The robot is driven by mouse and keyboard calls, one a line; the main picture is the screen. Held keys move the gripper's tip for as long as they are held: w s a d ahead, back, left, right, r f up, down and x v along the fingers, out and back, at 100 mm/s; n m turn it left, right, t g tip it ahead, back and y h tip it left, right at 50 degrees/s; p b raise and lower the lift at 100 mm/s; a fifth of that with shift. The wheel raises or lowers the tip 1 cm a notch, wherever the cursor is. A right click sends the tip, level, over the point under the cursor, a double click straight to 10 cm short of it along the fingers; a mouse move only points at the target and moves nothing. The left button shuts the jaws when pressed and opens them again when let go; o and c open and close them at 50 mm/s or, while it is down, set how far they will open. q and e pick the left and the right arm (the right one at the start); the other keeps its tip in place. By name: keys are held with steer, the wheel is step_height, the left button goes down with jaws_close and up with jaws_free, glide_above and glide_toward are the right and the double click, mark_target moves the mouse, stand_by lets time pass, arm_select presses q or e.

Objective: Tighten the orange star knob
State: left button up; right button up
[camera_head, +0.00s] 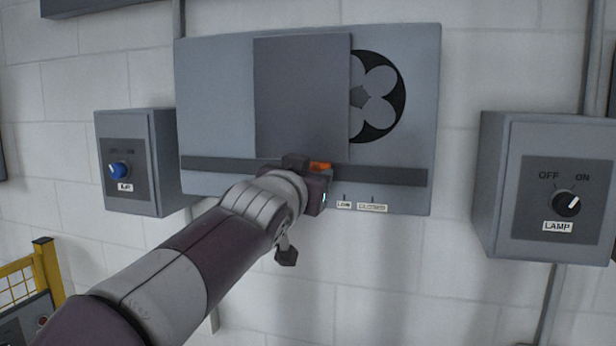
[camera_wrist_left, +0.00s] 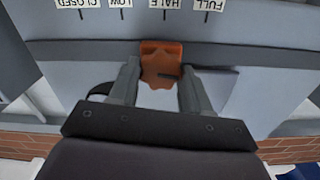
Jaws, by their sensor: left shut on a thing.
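The orange star knob (camera_head: 320,165) sits at the lower edge of a dark grey sliding plate (camera_head: 300,95) on the wall panel, mostly hidden behind my left gripper (camera_head: 313,178) in the head view. In the left wrist view the knob (camera_wrist_left: 160,60) is between the two fingers of my left gripper (camera_wrist_left: 160,76), which is shut on it. My right gripper is not in view.
A dark slotted rail (camera_head: 395,176) runs along the panel (camera_head: 215,100), with labels below, including CLOSED (camera_head: 372,208). A box with a blue knob (camera_head: 118,170) hangs at left, and a LAMP switch box (camera_head: 500,190) at right. A yellow rail (camera_head: 46,272) stands lower left.

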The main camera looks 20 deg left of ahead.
arm_select(q)
steer(key=shift+d+f+m+p, duration=0.1)
steer(key=shift+m+p, duration=0.2)
steer(key=shift+m, duration=3.5)
steer(key=shift+d+f+m+p, duration=0.1)
steer(key=shift+m+p, duration=0.2)
steer(key=shift+m, duration=3.5)
steer(key=o, duration=1.1)
steer(key=shift+c, duration=0.2)
steer(key=s+b, duration=0.1)
steer(key=s, duration=1.1)
steer(key=shift+s+a, duration=0.15)
steer(key=shift+s, duration=0.2)
